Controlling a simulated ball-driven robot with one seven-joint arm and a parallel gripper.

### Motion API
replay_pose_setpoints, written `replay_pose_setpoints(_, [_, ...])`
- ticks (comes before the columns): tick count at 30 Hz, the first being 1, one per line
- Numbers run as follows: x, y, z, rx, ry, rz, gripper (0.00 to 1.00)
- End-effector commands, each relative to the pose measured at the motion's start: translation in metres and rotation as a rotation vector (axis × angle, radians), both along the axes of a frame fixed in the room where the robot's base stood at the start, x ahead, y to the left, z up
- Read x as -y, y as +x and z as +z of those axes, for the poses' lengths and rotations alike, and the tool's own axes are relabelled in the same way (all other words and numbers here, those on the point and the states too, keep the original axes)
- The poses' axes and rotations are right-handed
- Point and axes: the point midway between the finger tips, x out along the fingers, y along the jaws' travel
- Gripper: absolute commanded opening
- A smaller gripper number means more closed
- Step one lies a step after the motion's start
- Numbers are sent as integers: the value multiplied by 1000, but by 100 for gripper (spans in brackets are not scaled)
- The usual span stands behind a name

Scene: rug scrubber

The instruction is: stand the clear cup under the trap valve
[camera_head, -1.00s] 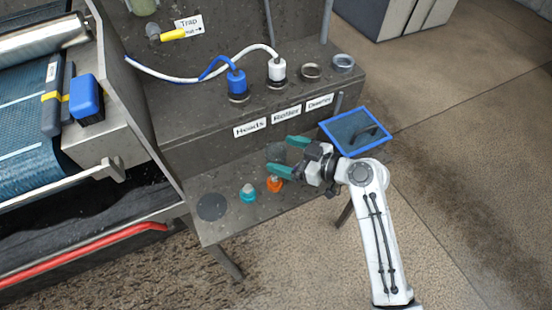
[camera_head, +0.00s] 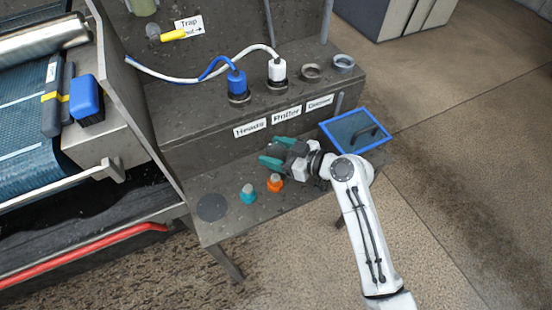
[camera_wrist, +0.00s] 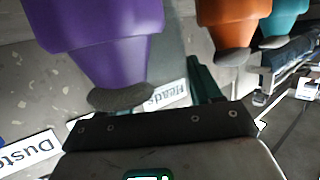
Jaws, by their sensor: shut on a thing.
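My gripper (camera_head: 268,152) is low over the shelf below the labelled ledge, its teal fingers pointing left. The fingers are close together on what seems to be the clear cup; it is hard to make out between them. The trap valve (camera_head: 172,35), with a yellow handle and grey outlet, is on the upper back panel beside the Trap label (camera_head: 189,25), far up and left of my gripper.
Turquoise (camera_head: 248,194) and orange (camera_head: 275,183) grey-tipped pieces stand on the shelf near my gripper. A purple one (camera_wrist: 95,40) is close in the wrist view. White (camera_head: 277,72) and blue (camera_head: 237,82) hose plugs stand on the ledge. A blue-framed screen (camera_head: 355,130) is at right.

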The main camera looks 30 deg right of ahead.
Motion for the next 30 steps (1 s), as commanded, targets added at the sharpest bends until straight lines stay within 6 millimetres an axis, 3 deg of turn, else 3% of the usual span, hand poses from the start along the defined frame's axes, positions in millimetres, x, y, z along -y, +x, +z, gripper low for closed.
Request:
replay_pose_setpoints(5, [0,0,0,0,0,0,29])
replay_pose_setpoints(17, [0,0,12,3,-1,0,29])
replay_pose_setpoints(22, [0,-2,37,3,-2,0,29])
replay_pose_setpoints(30, [2,-52,94,3,-2,0,29])
